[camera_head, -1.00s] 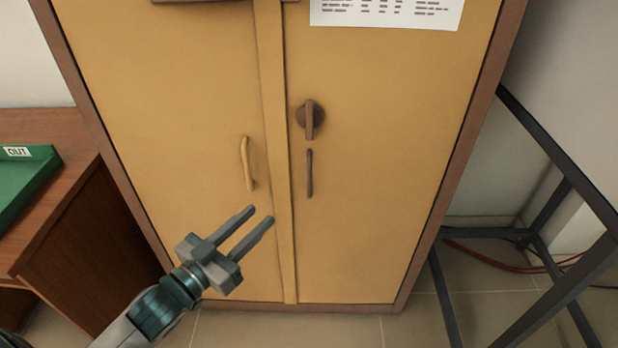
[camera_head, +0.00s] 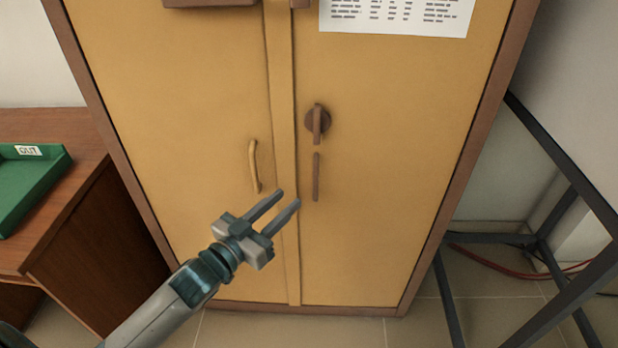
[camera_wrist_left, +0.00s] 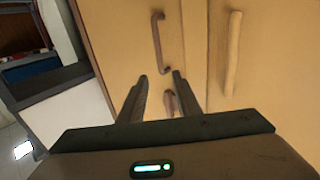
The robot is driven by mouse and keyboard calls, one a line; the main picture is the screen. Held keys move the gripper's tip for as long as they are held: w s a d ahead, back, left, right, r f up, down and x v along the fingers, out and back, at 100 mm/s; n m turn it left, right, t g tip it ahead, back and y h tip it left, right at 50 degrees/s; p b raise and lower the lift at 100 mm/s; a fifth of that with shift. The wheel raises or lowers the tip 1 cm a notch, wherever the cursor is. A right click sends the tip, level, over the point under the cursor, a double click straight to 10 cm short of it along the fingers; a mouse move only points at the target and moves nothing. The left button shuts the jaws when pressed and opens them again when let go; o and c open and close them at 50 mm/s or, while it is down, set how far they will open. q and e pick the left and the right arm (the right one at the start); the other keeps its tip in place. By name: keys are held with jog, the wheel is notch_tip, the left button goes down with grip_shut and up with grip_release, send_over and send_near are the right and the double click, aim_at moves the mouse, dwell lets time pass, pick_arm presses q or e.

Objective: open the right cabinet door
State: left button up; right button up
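The yellow cabinet's right door (camera_head: 390,200) is shut flush in its brown frame. It carries a round brown knob with an upright lever (camera_head: 317,121), and below it a slim brown vertical handle (camera_head: 316,178). In the left wrist view, which looks upside down, the brown handle (camera_wrist_left: 157,40) lies beyond the fingertips and the knob (camera_wrist_left: 170,103) shows between the fingers. My left gripper (camera_head: 289,198) is open and empty, its fingers pointing up and right, left of and slightly below the brown handle. It also shows in the left wrist view (camera_wrist_left: 160,76). My right gripper is out of view.
The left door (camera_head: 190,130) is shut, with a tan handle (camera_head: 254,166) near the centre strip. A wooden desk (camera_head: 75,210) with a green tray (camera_head: 28,190) stands left. A dark metal frame (camera_head: 570,180) stands close on the right. Tiled floor lies in front.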

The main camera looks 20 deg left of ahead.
aim_at(314, 175)
pick_arm(q)
jog(key=x, duration=0.9)
jog(key=shift+p, duration=0.4)
jog(key=shift+w+d, duration=0.2)
jog(key=shift+w, duration=0.35)
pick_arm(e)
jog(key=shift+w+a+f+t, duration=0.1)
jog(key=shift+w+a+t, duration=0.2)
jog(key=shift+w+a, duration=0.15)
pick_arm(q)
grip_shut()
